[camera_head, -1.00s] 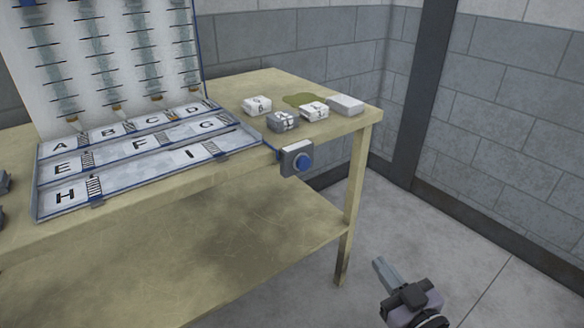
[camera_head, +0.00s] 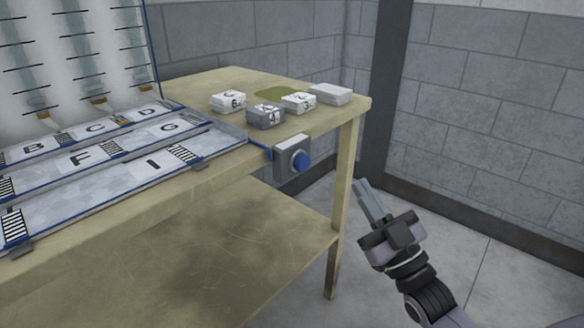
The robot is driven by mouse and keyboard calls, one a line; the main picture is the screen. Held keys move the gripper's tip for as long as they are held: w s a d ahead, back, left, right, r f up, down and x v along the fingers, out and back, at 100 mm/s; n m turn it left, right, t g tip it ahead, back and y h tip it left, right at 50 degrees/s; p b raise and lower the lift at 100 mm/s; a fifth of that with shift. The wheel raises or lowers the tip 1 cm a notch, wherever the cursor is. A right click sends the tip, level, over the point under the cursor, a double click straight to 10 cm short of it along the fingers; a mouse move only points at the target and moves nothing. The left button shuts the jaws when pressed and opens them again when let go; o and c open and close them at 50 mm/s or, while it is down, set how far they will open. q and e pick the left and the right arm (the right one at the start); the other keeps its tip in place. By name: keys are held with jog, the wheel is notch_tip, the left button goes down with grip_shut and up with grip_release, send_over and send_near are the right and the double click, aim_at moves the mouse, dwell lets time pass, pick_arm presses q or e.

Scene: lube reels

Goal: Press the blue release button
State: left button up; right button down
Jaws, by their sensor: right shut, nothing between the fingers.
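The blue release button (camera_head: 301,161) sits on the front face of a small grey box (camera_head: 286,153). The box is fixed at the table's front edge, just right of the lettered tray (camera_head: 215,148). My right gripper (camera_head: 366,190) is to the right of and lower than the button, in front of the table's right leg side. Its fingers are shut and empty, pointing up and to the left, apart from the button. My left gripper is not in view.
The wooden table (camera_head: 345,108) holds several small blocks, among them a white one (camera_head: 229,101) and a grey one (camera_head: 265,116), and a greenish patch (camera_head: 283,92). A lower shelf (camera_head: 255,245) lies beneath. Brick walls (camera_head: 490,120) stand behind. Floor right of the table is clear.

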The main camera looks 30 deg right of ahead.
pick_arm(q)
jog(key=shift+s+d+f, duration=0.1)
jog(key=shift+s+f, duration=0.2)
pick_arm(e)
jog(key=shift+w+r, duration=0.1)
jog(key=shift+w, duration=0.05)
jog(key=b, duration=0.2)
send_near(302, 163)
jog(key=w+d+r, duration=0.1)
jog(key=w+r, duration=0.3)
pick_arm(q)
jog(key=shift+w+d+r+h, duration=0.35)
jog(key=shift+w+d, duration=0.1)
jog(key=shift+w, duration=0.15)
pick_arm(e)
jog(key=shift+w+d+r, duration=0.15)
jog(key=shift+r, duration=0.05)
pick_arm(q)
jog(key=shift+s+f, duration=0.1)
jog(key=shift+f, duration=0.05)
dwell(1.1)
pick_arm(e)
jog(key=shift+w, duration=0.4)
